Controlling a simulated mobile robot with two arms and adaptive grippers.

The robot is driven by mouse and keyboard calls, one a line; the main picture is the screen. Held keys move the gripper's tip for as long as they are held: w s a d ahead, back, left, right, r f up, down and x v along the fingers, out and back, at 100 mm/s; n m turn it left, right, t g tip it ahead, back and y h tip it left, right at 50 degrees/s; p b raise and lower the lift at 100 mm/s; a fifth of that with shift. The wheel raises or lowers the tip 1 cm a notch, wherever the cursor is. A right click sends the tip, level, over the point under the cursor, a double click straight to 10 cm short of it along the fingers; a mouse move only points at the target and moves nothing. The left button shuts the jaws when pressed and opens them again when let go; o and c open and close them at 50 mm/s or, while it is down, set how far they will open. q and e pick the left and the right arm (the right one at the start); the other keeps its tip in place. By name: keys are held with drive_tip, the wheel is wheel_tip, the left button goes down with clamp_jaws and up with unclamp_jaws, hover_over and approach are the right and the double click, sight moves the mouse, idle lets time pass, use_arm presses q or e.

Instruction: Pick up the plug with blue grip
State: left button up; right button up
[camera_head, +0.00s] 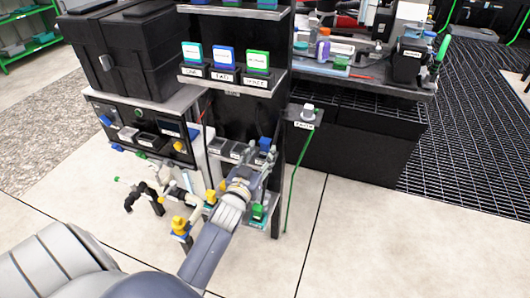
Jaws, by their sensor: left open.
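My left arm comes in from the bottom left. Its gripper (264,162) is at the lower shelf of the black rack, open, its fingers small and hard to make out. A small part with a blue grip (265,143) is right at the fingertips; I cannot tell whether they touch it. It looks like the plug, but its lower part is hidden. Other small blue parts show on the manifold panel, one at its right side (193,132) and one at its left edge (105,120). My right gripper is not in view.
Yellow-handled fittings (180,224) and dark pipes (146,194) stick out low, left of my forearm. A green-topped part (258,211) is low beside my wrist. A labelled shelf (232,86) holds three coloured blocks above. A green cord (291,190) hangs at the right. Open floor lies front right.

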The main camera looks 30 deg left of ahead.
sight(264, 148)
use_arm(q)
drive_tip(key=x, duration=0.3)
drive_tip(key=shift+w+a+f+b, duration=0.2)
drive_tip(key=shift+w+f+b, duration=0.15)
drive_tip(key=shift+w+a, duration=0.15)
drive_tip(key=shift+w, duration=0.4)
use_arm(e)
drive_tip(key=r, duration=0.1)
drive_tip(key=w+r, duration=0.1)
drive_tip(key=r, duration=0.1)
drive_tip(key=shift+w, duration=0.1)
use_arm(q)
drive_tip(key=shift+c, duration=0.6)
drive_tip(key=shift+r, duration=0.1)
clamp_jaws()
